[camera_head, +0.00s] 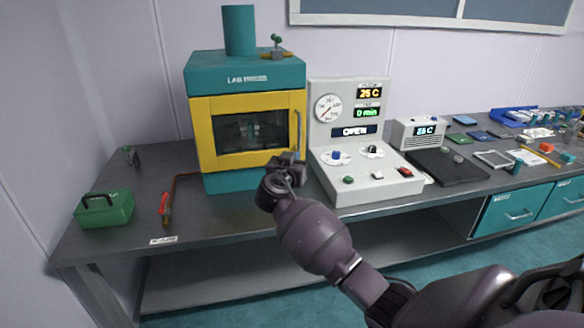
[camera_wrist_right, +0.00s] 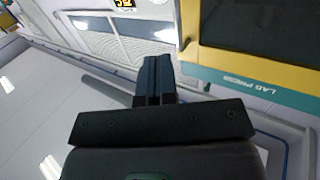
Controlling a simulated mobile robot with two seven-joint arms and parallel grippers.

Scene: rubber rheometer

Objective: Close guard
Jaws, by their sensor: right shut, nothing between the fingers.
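The guard (camera_head: 201,135) is a yellow-framed door with a dark window on the front of the teal lab press (camera_head: 245,72). It stands across the press front; I cannot tell whether it sits fully flush. A grey vertical handle (camera_head: 299,131) is on its right side. The guard's yellow frame also shows at the upper right of the right wrist view (camera_wrist_right: 225,62). My right gripper (camera_head: 289,161) is shut and empty, in front of the guard's lower right corner; its fingers also show in the wrist view (camera_wrist_right: 155,76). My left gripper is not in view.
A control console (camera_head: 345,104) with a gauge and an "OPEN" display stands right of the press. A green toolbox (camera_head: 104,209) and a red-handled tool (camera_head: 165,205) lie at the left of the grey bench (camera_head: 235,222). The bench front left of my gripper is mostly clear.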

